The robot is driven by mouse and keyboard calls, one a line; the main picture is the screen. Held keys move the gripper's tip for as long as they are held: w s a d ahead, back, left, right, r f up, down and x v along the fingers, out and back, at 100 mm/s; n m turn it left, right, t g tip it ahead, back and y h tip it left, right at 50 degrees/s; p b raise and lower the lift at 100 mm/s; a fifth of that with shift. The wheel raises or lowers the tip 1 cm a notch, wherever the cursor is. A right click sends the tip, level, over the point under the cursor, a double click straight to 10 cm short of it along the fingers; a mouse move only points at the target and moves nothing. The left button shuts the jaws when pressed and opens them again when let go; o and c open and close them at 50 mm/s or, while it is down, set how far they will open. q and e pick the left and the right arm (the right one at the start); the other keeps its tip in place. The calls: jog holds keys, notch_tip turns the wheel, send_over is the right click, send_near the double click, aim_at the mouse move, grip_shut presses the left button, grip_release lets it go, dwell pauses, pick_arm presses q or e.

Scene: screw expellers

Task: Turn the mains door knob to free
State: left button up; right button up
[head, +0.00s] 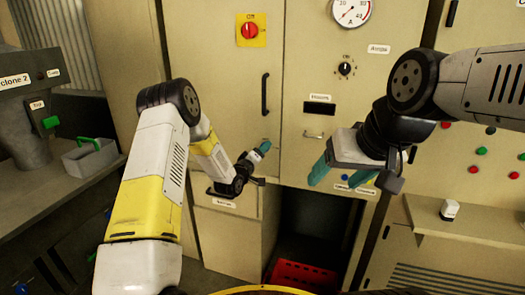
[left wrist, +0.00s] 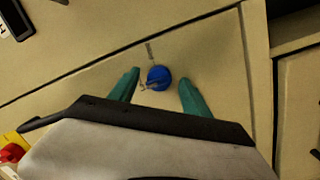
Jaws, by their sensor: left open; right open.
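In the left wrist view a round blue knob (left wrist: 158,76) with a small metal piece across its front sits on the beige cabinet door. I take it as the mains door knob. My left gripper (left wrist: 160,82) is open, its teal fingers on either side of the knob; whether they touch it I cannot tell. In the head view my left gripper (head: 262,150) is at the lower part of the door (head: 225,90), and the knob does not show clearly there. My right gripper (head: 340,180) is open and empty in front of the neighbouring panel.
A red switch (head: 250,30) on a yellow plate, marked Off, is high on the door. A black handle (head: 265,95) stands out above my left gripper. A red crate (head: 302,276) lies in the dark opening below. A grey box with a green handle (head: 90,155) is at left.

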pick_arm(q)
jog(key=shift+w+d, duration=0.1)
jog(key=shift+w, duration=0.1)
jog(key=shift+c, duration=0.5)
grip_shut()
dwell(0.9)
